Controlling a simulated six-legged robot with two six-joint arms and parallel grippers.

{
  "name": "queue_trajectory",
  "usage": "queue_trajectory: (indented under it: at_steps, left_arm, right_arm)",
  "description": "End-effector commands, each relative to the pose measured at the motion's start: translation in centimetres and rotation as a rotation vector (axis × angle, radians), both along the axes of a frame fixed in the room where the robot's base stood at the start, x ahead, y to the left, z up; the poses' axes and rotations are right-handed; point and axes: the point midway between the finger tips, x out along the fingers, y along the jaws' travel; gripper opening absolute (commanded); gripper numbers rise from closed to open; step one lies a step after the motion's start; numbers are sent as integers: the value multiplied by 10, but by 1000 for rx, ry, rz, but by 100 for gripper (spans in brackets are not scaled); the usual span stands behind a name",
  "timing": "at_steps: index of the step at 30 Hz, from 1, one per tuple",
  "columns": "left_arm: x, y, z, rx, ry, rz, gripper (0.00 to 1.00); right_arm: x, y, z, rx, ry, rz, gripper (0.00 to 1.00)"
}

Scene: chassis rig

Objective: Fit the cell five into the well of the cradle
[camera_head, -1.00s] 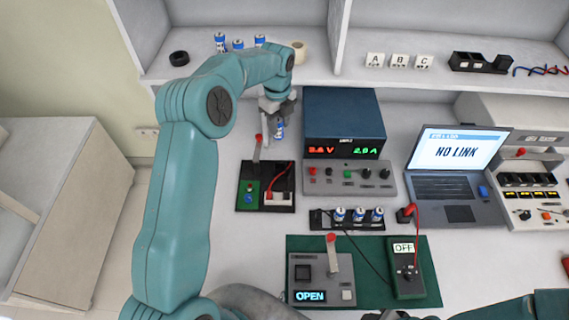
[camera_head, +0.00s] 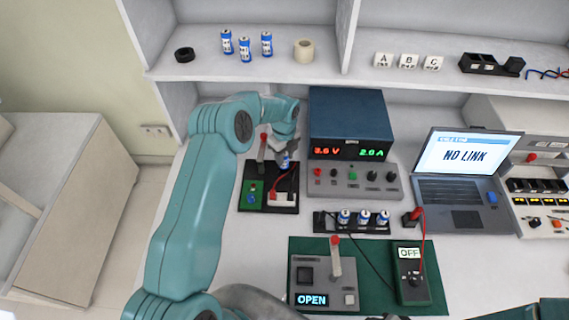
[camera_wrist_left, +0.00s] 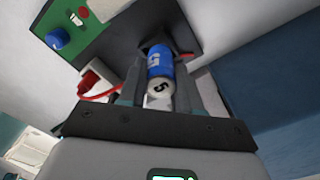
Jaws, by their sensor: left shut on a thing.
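My left gripper (camera_head: 284,148) is shut on cell five (camera_head: 284,163), a blue cell with a pale end. In the left wrist view, cell five (camera_wrist_left: 160,68) shows the number 5 and sits between the fingers. The cradle appears to be the black board (camera_head: 252,207) with a green panel, a blue knob and a white block with a red wire. The gripper holds the cell over the back part of this board. In the wrist view the cell's far end is at a dark raised opening (camera_wrist_left: 153,44); whether it is inside cannot be told. My right gripper is out of view.
A power supply (camera_head: 348,125) stands close right of the gripper. A black rack (camera_head: 328,222) with 3 cells lies in front of it. A lever box (camera_head: 308,275) reading OPEN and a meter (camera_head: 411,272) are on a green mat. More cells (camera_head: 245,49) stand on the shelf.

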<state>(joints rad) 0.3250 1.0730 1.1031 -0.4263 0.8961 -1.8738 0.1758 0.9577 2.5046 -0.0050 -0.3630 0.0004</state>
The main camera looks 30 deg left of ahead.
Motion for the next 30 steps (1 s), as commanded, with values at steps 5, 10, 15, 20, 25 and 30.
queue_trajectory:
  at_steps: [5,10,15,20,25,30]
  left_arm:
    - [1,0,-32,0,1,-1,0]
    - [1,0,-37,0,0,-1,0]
    - [1,0,-38,0,0,-1,0]
    - [1,0,-39,0,0,-1,50]
    - [1,0,-39,0,0,-1,59]
    - [1,0,-37,0,0,-1,59]
  right_arm:
    - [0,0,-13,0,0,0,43]
    - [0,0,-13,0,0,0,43]
    - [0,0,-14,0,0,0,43]
    - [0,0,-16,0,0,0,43]
    - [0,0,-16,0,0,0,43]
    - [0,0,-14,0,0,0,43]
